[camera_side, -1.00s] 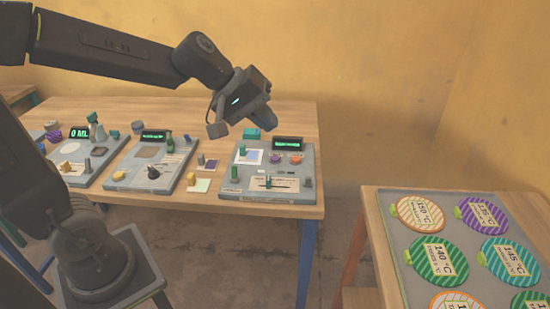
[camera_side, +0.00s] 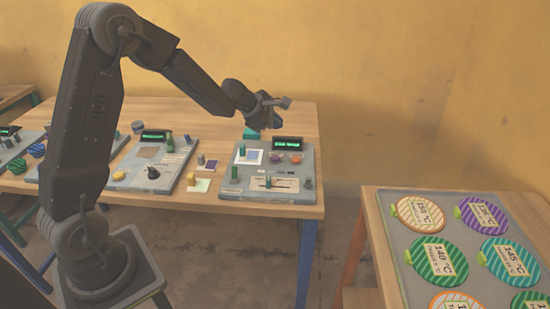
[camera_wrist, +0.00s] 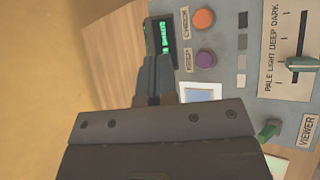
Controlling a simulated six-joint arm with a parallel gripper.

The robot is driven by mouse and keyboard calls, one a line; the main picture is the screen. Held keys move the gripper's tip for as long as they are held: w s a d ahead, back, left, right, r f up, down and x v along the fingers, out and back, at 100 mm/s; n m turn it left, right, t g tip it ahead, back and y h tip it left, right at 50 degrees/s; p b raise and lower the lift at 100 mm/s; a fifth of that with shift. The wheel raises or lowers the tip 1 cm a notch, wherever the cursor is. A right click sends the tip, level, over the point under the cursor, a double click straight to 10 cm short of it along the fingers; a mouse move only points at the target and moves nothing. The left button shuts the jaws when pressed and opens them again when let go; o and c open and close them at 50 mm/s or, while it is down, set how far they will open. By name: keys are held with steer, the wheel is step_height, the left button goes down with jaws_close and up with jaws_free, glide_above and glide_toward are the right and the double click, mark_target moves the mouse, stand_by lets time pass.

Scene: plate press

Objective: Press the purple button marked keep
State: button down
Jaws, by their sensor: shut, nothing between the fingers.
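The purple button (camera_side: 276,158) is on the right-hand grey panel (camera_side: 228,190), below its lit display and left of an orange button. In the wrist view the purple button (camera_wrist: 206,59) is round and unobstructed, with small lettering beside it that I cannot read surely. My gripper (camera_side: 272,127) hangs above the far edge of this panel, near the display. In the wrist view my gripper (camera_wrist: 156,64) shows shut, dark fingers with nothing between them. They lie across part of the display, to the left of the purple button and apart from it.
The orange button (camera_wrist: 204,18) sits close to the purple one. The panel also has a display (camera_side: 288,143), a slider (camera_wrist: 302,64), a green knob (camera_wrist: 268,129) and a white-framed blue square (camera_wrist: 201,92). Other panels stand left. A tray of discs (camera_side: 393,270) is at the right.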

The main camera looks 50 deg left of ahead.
mark_target(275, 159)
steer(key=shift+f, duration=0.1)
steer(key=shift+f, duration=4.3)
steer(key=shift+f, duration=0.4)
steer(key=shift+f, duration=0.4)
steer(key=shift+r, duration=0.85)
steer(key=shift+r, duration=2.5)
